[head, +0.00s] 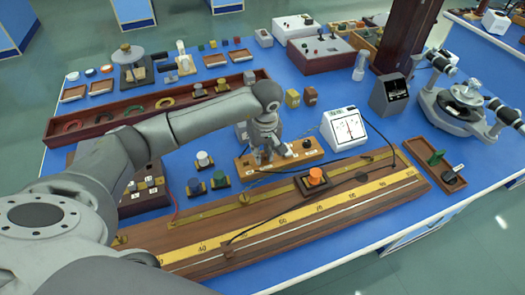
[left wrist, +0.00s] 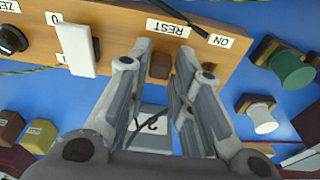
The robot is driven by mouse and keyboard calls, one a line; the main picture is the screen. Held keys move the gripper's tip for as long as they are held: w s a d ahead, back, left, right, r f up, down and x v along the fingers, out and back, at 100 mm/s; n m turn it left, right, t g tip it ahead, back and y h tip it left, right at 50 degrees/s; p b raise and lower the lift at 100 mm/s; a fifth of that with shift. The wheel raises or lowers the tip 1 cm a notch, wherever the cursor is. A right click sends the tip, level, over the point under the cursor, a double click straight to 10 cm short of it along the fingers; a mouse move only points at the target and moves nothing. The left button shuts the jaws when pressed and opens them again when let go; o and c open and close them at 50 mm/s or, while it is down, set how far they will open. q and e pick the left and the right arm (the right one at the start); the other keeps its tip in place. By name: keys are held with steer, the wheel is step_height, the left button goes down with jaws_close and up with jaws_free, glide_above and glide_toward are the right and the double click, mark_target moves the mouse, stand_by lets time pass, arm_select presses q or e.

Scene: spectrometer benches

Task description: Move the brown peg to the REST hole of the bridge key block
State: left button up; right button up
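The bridge key block (head: 243,163) is a long wooden block near the middle of the bench, and it spans the top of the left wrist view (left wrist: 115,25). My left gripper (head: 264,156) reaches down over its left end. In the left wrist view the brown peg (left wrist: 160,66) is between the fingertips, with both fingers close against its sides. It is next to the REST label (left wrist: 167,28), beside the ON label (left wrist: 220,40). Whether the peg is seated in the hole is hidden. My right gripper is not in view.
A white lever (left wrist: 76,48) and a black knob (left wrist: 12,40) stand on the block. A white meter (head: 345,128) is to the right. A long scale board (head: 300,222) with an orange knob (head: 316,177) fills the front.

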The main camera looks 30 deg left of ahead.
arm_select(q)
steer(key=o, duration=0.3)
steer(key=shift+o, duration=0.2)
step_height(320, 180, up, 12)
steer(key=d, duration=0.1)
steer(key=shift+s, duration=0.45)
steer(key=shift+f, duration=0.1)
